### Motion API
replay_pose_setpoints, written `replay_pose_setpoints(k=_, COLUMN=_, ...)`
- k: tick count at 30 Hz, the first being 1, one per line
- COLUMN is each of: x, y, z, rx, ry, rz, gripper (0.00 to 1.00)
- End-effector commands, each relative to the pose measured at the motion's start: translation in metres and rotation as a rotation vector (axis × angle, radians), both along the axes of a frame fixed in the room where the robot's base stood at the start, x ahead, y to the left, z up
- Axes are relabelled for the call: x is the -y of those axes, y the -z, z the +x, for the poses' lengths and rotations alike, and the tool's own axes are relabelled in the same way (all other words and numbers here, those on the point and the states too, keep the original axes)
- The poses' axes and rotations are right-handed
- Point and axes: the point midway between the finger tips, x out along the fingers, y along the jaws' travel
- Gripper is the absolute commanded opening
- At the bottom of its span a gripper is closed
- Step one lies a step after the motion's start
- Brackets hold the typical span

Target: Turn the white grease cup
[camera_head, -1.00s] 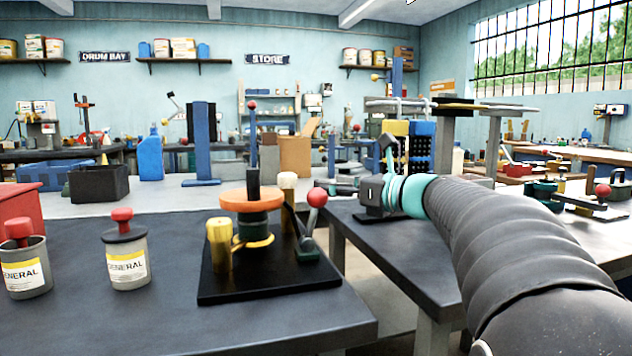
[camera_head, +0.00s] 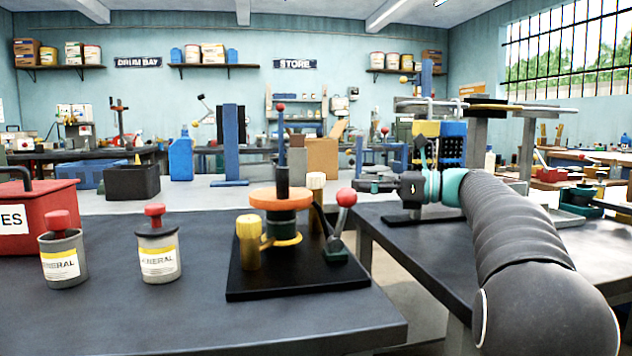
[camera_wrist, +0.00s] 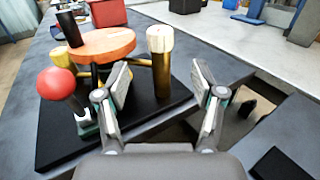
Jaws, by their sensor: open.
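The white grease cup (camera_head: 316,181) is a cream-white cap on a brass post, at the back right of a black base plate (camera_head: 260,289). In the wrist view, the white grease cup (camera_wrist: 160,40) stands upright ahead of my fingers, between them in the picture. My gripper (camera_head: 362,185) is to the right of the cup, apart from it, pointing left. In the wrist view my gripper (camera_wrist: 162,80) is open, with nothing between its pads. In the head view the cup's post is partly hidden by the lever and the orange wheel.
The same plate bears an orange wheel (camera_head: 281,199), a yellow cup (camera_head: 248,228) and a red-knobbed lever (camera_head: 346,197), close by. Two grey GENERAL cans (camera_head: 159,258) and a red box (camera_head: 52,200) stand left. A gap separates this bench from the right one.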

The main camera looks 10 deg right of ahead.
Motion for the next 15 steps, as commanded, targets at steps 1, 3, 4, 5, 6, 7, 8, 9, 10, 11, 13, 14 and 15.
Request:
replay_pose_setpoints(k=1, x=-0.009, y=0.000, z=0.005, rx=0.000, ry=-0.002, rz=0.000, gripper=0.68)
replay_pose_setpoints(k=3, x=-0.021, y=0.000, z=0.012, rx=0.000, ry=-0.003, rz=0.000, gripper=0.68)
replay_pose_setpoints(k=4, x=-0.025, y=0.000, z=0.015, rx=0.000, ry=-0.002, rz=0.000, gripper=0.68)
replay_pose_setpoints(k=5, x=-0.031, y=0.001, z=0.017, rx=0.000, ry=-0.003, rz=0.000, gripper=0.68)
replay_pose_setpoints(k=6, x=-0.037, y=0.001, z=0.021, rx=0.000, ry=-0.002, rz=0.000, gripper=0.68)
replay_pose_setpoints(k=7, x=-0.042, y=0.001, z=0.024, rx=0.000, ry=-0.002, rz=0.000, gripper=0.68)
replay_pose_setpoints(k=8, x=-0.047, y=0.001, z=0.027, rx=0.000, ry=-0.003, rz=0.000, gripper=0.68)
replay_pose_setpoints(k=9, x=-0.053, y=0.001, z=0.031, rx=0.000, ry=-0.002, rz=0.000, gripper=0.68)
replay_pose_setpoints(k=10, x=-0.057, y=0.001, z=0.034, rx=0.000, ry=-0.002, rz=0.000, gripper=0.68)
replay_pose_setpoints(k=11, x=-0.062, y=0.000, z=0.036, rx=0.000, ry=-0.003, rz=0.000, gripper=0.68)
replay_pose_setpoints(k=13, x=-0.071, y=0.000, z=0.042, rx=0.001, ry=-0.002, rz=-0.001, gripper=0.68)
replay_pose_setpoints(k=14, x=-0.075, y=0.000, z=0.044, rx=0.001, ry=-0.002, rz=-0.001, gripper=0.68)
replay_pose_setpoints(k=15, x=-0.079, y=0.000, z=0.047, rx=0.001, ry=-0.001, rz=-0.001, gripper=0.68)
